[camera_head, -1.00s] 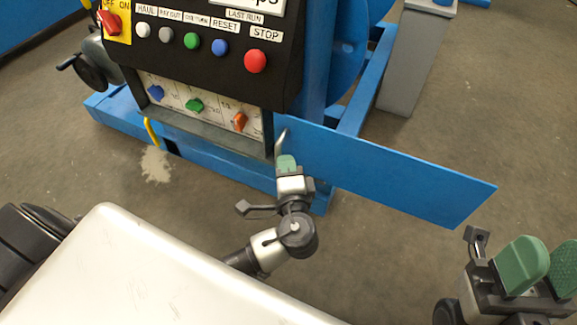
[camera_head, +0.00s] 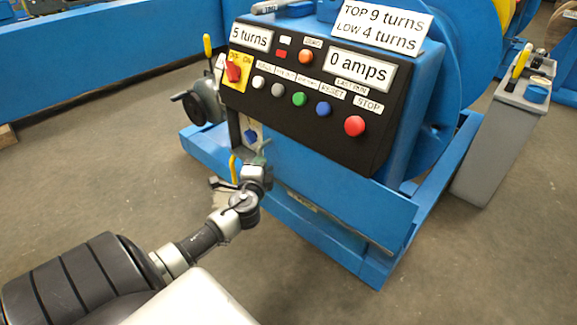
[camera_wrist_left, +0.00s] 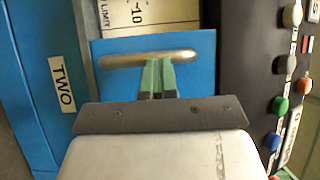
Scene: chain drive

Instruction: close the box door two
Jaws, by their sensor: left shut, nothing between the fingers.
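In the left wrist view the blue door (camera_wrist_left: 195,50) carries a silver bar handle (camera_wrist_left: 125,60). A "TWO" label (camera_wrist_left: 62,85) is on the blue frame beside it. My left gripper (camera_head: 258,165) is shut and empty, its green fingertips (camera_wrist_left: 157,62) at the handle; contact is hard to tell. My right gripper is out of view.
A handwheel (camera_head: 195,105) and a yellow lever stand left. A grey cabinet (camera_head: 500,140) stands right. Floor in front of the blue base is clear.

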